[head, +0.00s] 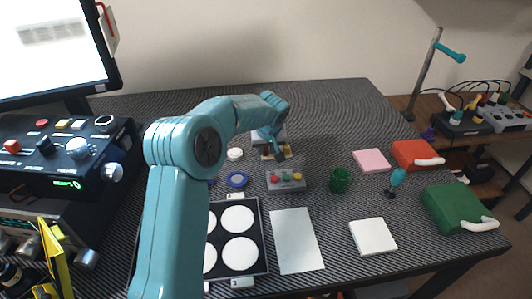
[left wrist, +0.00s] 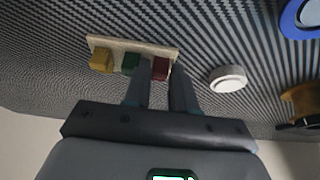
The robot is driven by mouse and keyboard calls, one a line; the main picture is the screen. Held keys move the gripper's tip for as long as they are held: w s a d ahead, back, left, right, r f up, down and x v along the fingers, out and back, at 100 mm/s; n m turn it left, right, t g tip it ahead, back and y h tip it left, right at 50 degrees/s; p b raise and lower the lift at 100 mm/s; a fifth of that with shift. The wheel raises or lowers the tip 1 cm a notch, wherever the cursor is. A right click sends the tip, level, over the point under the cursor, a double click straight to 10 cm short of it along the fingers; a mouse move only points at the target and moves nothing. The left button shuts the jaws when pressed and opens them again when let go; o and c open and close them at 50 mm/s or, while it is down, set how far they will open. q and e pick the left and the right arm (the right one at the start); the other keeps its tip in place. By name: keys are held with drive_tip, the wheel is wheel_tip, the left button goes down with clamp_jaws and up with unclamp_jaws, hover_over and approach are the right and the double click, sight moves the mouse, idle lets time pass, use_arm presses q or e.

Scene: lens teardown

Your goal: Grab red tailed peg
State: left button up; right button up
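A pale wooden strip (left wrist: 112,43) in the left wrist view bears three coloured blocks in a row: yellow (left wrist: 101,61), dark green (left wrist: 130,63) and dark red (left wrist: 160,69). The red one, at the right end, looks like the red tailed peg; its tail is not visible. My left gripper (left wrist: 160,82) has its two fingers apart, one to each side of the red peg, with the left finger partly covering the green one. I see no clear contact. In the head view my left gripper (head: 278,153) reaches down at the strip, mostly hiding it. My right gripper is not in view.
A white disc (left wrist: 228,78) and a blue ring (left wrist: 300,18) lie to the right in the left wrist view. In the head view a grey button box (head: 285,181), a green cup (head: 340,180) and a black tray (head: 262,238) stand nearer. The mat's back right is clear.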

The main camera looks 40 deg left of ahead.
use_arm(q)
clamp_jaws()
drive_tip(key=shift+r, duration=0.15)
wheel_tip(320, 180, up, 20)
drive_tip(key=p, duration=0.5)
